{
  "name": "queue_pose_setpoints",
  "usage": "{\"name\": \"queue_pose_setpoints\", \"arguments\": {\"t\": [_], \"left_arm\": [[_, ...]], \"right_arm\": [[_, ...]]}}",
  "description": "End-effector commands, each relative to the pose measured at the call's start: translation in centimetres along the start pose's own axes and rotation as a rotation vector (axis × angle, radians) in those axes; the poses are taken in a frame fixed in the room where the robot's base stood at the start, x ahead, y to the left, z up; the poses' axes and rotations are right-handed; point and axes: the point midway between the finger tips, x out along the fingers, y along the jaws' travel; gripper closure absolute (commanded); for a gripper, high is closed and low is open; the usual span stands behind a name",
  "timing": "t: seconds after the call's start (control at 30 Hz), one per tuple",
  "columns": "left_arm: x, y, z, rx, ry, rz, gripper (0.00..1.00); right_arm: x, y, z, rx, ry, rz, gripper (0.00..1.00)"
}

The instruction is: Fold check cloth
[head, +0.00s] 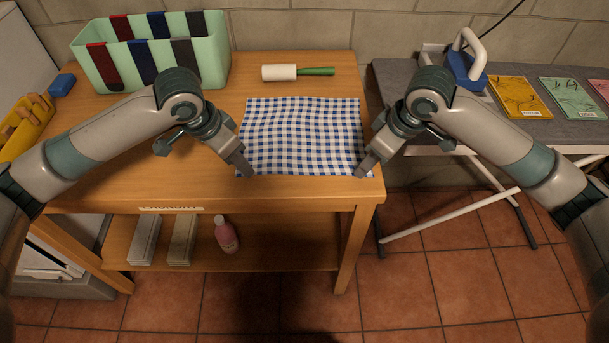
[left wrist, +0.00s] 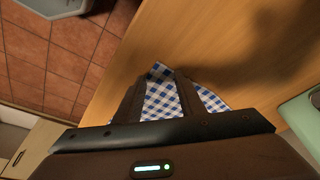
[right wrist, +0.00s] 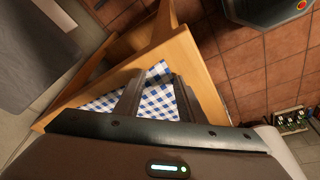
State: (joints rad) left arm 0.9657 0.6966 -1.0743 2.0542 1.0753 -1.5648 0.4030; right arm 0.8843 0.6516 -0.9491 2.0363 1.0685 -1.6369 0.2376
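The blue-and-white check cloth (head: 302,135) lies spread flat, slightly wavy, on the wooden table. My left gripper (head: 247,172) is at its near left corner, and my right gripper (head: 364,172) is at its near right corner. In the left wrist view the cloth (left wrist: 161,102) shows between the two parted fingers (left wrist: 160,85). In the right wrist view the cloth (right wrist: 157,102) likewise shows between parted fingers (right wrist: 156,82). Both grippers look open. Whether the fingertips touch the cloth is not clear.
A lint roller (head: 298,72) lies behind the cloth. A green bin with coloured strips (head: 215,50) stands back left, and a yellow caddy (head: 28,125) at far left. An ironing board (head: 545,127) with a blue iron (head: 465,68) is right, across a gap. Table is clear left of the cloth.

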Motion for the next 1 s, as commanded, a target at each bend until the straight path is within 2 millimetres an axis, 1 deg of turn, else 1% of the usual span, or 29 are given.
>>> {"name": "queue_pose_setpoints", "arguments": {"t": [0.1,0.4,0.57,0.67,0.87,0.9,1.0], "left_arm": [[0.42,0.00,0.13,0.000,0.000,0.000,0.64],[0.47,0.00,0.14,0.000,0.000,0.000,0.64],[0.86,0.01,0.26,0.000,0.000,0.000,0.64],[0.73,0.00,0.22,0.000,0.001,0.000,0.74],[0.74,0.01,0.23,0.000,0.000,0.000,0.98],[0.75,0.01,0.24,0.000,0.000,0.000,1.00],[0.75,0.01,0.24,0.000,0.000,0.000,1.00]], "right_arm": [[0.43,-0.02,0.15,0.000,0.000,-0.001,0.64],[0.51,-0.03,0.16,0.000,0.000,-0.001,0.64],[0.90,-0.03,0.28,0.000,0.000,-0.001,0.64],[0.77,-0.02,0.24,0.000,0.000,0.000,0.74],[0.78,-0.02,0.25,0.000,0.000,-0.001,0.98],[0.78,-0.02,0.25,0.000,0.000,-0.001,1.00],[0.79,-0.02,0.25,0.000,0.000,-0.001,1.00]]}}
